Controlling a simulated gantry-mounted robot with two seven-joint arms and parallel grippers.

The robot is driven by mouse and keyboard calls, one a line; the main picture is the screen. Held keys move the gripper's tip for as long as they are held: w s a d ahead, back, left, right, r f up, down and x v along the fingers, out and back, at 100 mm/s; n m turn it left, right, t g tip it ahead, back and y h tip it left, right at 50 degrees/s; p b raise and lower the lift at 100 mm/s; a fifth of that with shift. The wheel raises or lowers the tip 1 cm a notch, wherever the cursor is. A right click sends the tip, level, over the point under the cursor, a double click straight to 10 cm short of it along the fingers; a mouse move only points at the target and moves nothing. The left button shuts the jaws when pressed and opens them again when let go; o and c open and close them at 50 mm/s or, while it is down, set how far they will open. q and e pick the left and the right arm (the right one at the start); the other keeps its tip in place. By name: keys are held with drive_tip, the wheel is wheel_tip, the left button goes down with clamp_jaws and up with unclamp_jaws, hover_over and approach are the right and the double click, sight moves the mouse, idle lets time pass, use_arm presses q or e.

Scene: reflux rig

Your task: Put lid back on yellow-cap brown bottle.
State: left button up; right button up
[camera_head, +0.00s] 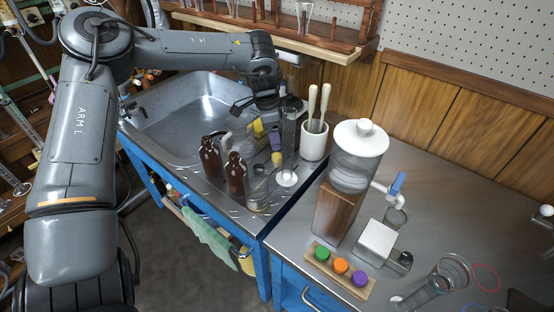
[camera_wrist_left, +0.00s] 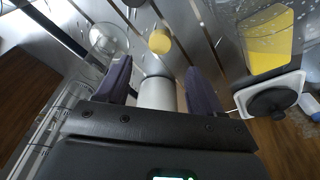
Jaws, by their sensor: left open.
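Two brown bottles stand upright by the sink's front edge in the head view, one at the back left (camera_head: 209,158) and one at the front right (camera_head: 236,174). Neither shows a yellow lid. A small yellow cap (camera_head: 277,158) lies below my left gripper (camera_head: 275,142). In the left wrist view the yellow cap (camera_wrist_left: 159,41) is a round disc just beyond the fingertips. My left gripper (camera_wrist_left: 158,72) is open and points down, its purple fingers apart. A pale cylinder (camera_wrist_left: 157,94) shows between the fingers; I cannot tell whether they touch it. My right gripper is out of view.
A glass beaker (camera_head: 258,198) and a white dish (camera_head: 287,178) stand close by. A white crock with pestles (camera_head: 314,142) is to the right. A yellow-filled container (camera_wrist_left: 268,45) is beside the right finger in the wrist view. The sink basin (camera_head: 170,125) is behind the bottles.

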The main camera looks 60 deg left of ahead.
sight(277, 155)
use_arm(q)
drive_tip(key=shift+w+f, duration=0.15)
drive_tip(key=shift+f, duration=0.95)
wheel_tip(277, 155, down, 5)
drive_tip(key=b, duration=0.4)
drive_tip(key=shift+d+f, duration=0.15)
drive_tip(key=shift+w, duration=0.1)
drive_tip(key=c, duration=1.1)
